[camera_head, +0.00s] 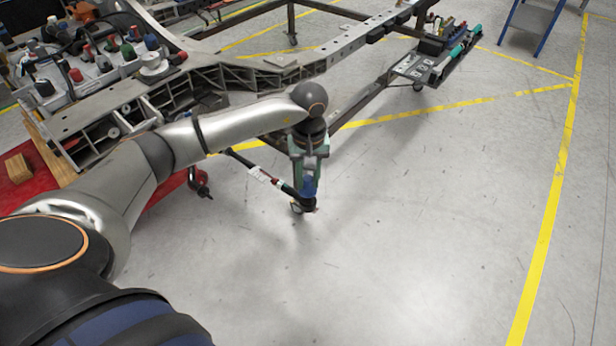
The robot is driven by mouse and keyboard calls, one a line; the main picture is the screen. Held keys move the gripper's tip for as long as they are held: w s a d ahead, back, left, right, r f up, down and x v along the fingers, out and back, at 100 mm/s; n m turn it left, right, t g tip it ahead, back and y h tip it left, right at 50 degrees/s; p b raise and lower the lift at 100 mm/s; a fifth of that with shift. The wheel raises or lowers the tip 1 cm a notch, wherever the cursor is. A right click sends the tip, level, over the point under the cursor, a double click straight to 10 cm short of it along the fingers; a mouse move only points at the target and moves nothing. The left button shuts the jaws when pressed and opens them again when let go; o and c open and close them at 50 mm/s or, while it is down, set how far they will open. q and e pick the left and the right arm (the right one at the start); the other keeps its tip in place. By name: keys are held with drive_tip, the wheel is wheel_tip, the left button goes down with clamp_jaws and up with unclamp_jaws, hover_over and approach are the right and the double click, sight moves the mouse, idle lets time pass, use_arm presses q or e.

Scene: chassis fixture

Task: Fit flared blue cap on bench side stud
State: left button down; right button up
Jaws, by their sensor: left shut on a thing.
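My left gripper (306,188), with a teal body, points down over the open floor near the picture's middle. It is shut on a long thin tool (263,175) with black ends, a green band and a white-and-red label. The tool slants up to the left from the jaws. A small blue patch shows between the fingers; I cannot tell whether it is the flared blue cap or part of the gripper or tool. I cannot make out the bench side stud. My right gripper is not in view.
A grey chassis frame (235,78) runs across the back left, with a white tray of several colored knobs or caps (95,62) at its left. A tool cart (436,62) stands back right. A red mat (37,190) lies left. The floor at right is clear.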

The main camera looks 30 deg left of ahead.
use_arm(q)
drive_tip(key=shift+f+b, duration=1.2)
drive_tip(key=shift+f, duration=0.25)
idle(0.8)
drive_tip(key=c, duration=0.6)
unclamp_jaws()
drive_tip(key=shift+o, duration=0.2)
drive_tip(key=shift+r+p, duration=2)
drive_tip(key=shift+r, duration=1.55)
